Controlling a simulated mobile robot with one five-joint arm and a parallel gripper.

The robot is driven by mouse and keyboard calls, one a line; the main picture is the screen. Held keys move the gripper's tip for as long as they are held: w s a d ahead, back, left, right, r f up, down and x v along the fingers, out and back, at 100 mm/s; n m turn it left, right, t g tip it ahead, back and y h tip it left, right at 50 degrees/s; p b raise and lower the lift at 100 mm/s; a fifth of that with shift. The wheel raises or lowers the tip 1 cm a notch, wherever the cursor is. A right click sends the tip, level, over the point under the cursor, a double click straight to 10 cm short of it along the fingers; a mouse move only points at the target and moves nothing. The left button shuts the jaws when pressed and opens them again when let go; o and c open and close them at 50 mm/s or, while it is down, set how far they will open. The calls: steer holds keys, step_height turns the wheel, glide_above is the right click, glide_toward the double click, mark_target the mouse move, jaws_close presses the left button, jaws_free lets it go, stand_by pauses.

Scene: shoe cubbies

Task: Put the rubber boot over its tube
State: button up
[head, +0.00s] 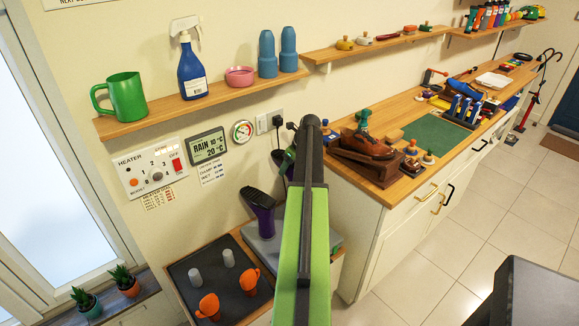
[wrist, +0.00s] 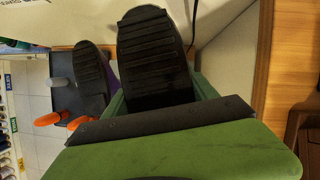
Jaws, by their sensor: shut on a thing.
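My gripper (wrist: 160,118) is shut on a rubber boot, whose black ridged sole (wrist: 155,60) faces the wrist camera. Dark green shows beside the sole. A purple boot (head: 263,222) stands sole-up on a grey base (head: 265,246), left of the arm. Its dark sole (wrist: 90,75) also shows in the wrist view. The tube for the held boot is hidden, so I cannot tell whether the boot is around it.
A black tray (head: 180,272) at lower left holds grey pegs (head: 228,257) and orange items (head: 208,306). A shelf (head: 170,108) with a green mug (head: 122,97) runs above. A wooden counter (head: 405,185) with shoe-care things stands close on the right.

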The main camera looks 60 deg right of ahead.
step_height(320, 180, down, 12)
steer(key=b, duration=1.1)
steer(key=shift+r, duration=0.15)
stand_by(2.8)
steer(key=o, duration=1.8)
steer(key=shift+r, duration=0.1)
steer(key=p+v, duration=1.5)
steer(key=v, duration=0.2)
steer(key=shift+w+r, duration=0.1)
steer(key=shift+w, duration=0.05)
steer(key=shift+s+r+p, duration=0.25)
steer(key=shift+p, duration=0.25)
steer(key=shift+f, duration=0.1)
steer(key=shift+w, duration=0.1)
